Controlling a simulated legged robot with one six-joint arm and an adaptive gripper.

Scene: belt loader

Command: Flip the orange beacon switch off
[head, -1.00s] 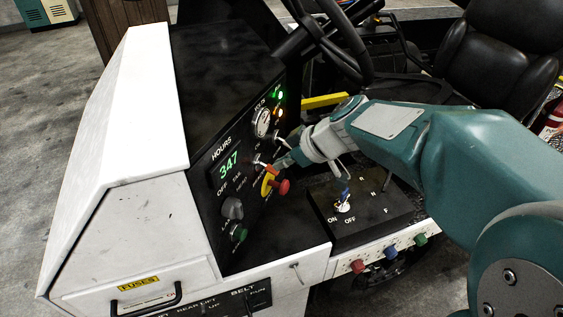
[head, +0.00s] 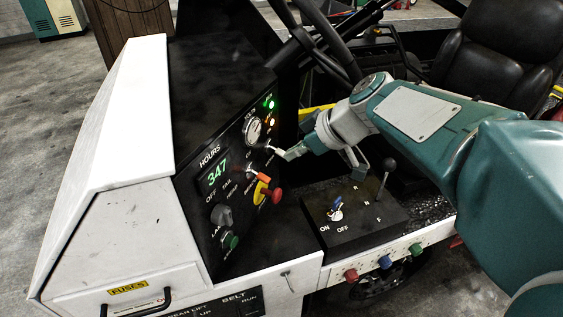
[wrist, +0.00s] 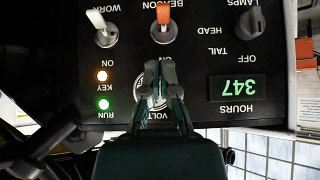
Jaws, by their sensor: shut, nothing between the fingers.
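The orange beacon switch (head: 261,176) stands on the black dash panel, above the red push button. In the wrist view, which is upside down, its orange lever (wrist: 164,14) points toward the BEACON label, away from the ON label. My gripper (head: 288,155) is shut and empty. In the head view it is up and right of the orange lever, close to the white work switch (head: 276,150). In the wrist view my gripper (wrist: 160,68) shows over the volts gauge, apart from the orange lever.
The red push button (head: 276,195) on its yellow base sits just below the orange switch. The white work lever (wrist: 96,19) is beside it. The lamps knob (head: 221,215) is lower left. A shifter box (head: 350,232) and steering wheel (head: 335,40) stand nearby.

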